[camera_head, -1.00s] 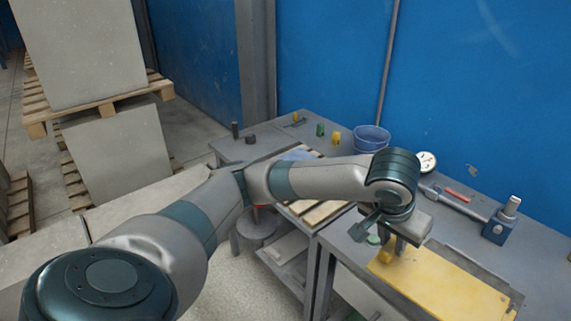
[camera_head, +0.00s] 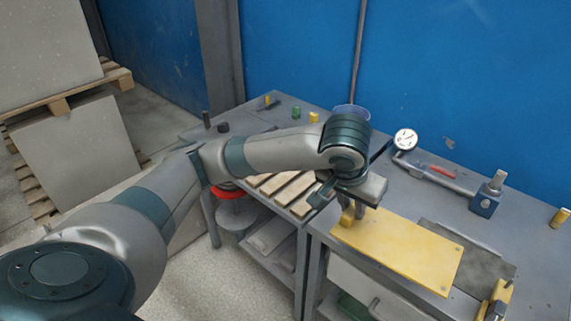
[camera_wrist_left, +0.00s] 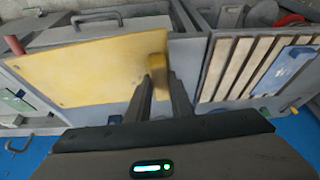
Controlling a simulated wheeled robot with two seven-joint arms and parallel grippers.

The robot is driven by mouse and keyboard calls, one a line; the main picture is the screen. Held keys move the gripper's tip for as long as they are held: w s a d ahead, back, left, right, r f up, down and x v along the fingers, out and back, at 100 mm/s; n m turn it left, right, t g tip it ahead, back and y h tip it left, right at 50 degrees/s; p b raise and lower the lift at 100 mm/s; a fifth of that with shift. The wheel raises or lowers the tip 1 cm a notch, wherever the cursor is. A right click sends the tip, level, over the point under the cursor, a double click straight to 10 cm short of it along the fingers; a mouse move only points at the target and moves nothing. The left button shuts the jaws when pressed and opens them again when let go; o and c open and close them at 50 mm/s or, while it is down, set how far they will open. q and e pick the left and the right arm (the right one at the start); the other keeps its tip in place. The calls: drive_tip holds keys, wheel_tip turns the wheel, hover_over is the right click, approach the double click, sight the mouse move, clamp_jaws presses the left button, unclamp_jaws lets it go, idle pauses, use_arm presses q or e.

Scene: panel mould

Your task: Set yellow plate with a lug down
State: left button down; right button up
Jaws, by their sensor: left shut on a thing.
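The yellow plate (camera_head: 400,246) is a flat rectangle with small holes near its right end. Its raised yellow lug (camera_head: 347,215) is at its left end. My left gripper (camera_head: 356,212) is over that end, shut on the lug. In the left wrist view, the plate (camera_wrist_left: 85,70) spreads to the left of the fingers (camera_wrist_left: 158,88), with the lug (camera_wrist_left: 158,68) between and beyond their tips. The plate looks level and low over the bench; I cannot tell whether it touches. My right gripper is in neither view.
A grey sheet (camera_head: 485,262) lies on the bench right of the plate, with a yellow and dark piece (camera_head: 497,300) at its front. Behind are a dial gauge (camera_head: 405,140), a red-marked tool (camera_head: 440,172) and a blue block (camera_head: 484,205). A slatted pallet (camera_head: 285,188) is to the left.

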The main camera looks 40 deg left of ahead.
use_arm(q)
drive_tip(key=w+a+n+y, duration=0.1)
drive_tip(key=w+a+n, duration=0.3)
drive_tip(key=w, duration=0.4)
drive_tip(key=w+a+f+n+g+y+p, duration=0.1)
drive_tip(key=w+a+n, duration=0.3)
drive_tip(key=a, duration=0.5)
drive_tip(key=w+a+f+n+g+y+p, duration=0.1)
drive_tip(key=w+a+f+n, duration=0.3)
drive_tip(key=w+a, duration=0.2)
drive_tip(key=a, duration=0.2)
drive_tip(key=shift+a+f+n+y, duration=0.25)
drive_tip(key=shift+a+n+y, duration=0.05)
drive_tip(key=shift+a+y, duration=0.1)
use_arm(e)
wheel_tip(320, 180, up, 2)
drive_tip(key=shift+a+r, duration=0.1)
